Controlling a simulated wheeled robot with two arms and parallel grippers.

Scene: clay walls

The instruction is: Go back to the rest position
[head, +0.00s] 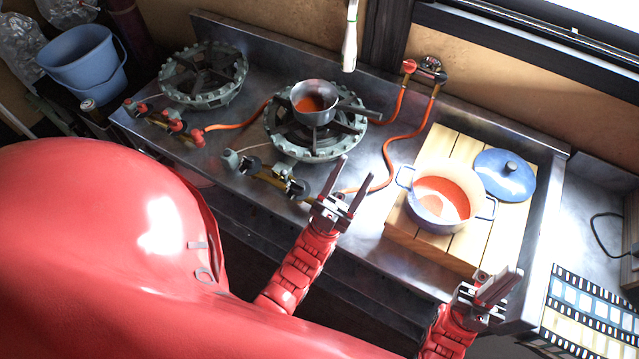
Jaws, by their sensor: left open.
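My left gripper (357,172) is in front of the steel counter, its two fingers spread apart with nothing between them. It points up toward the counter, below the right-hand burner and left of the wooden board. My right gripper (508,276) is at the counter's front right corner, near the board's lower right edge. Its fingers are seen nearly end-on and look close together; whether they are shut is unclear. I see nothing held in it.
A pot (438,222) with red contents and a blue lid (504,172) sit on the wooden board (455,150). A small saucepan (316,115) stands on the right burner (285,140); the left burner (180,85) is empty. A blue bucket (85,65) is at far left. Orange hoses cross the counter.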

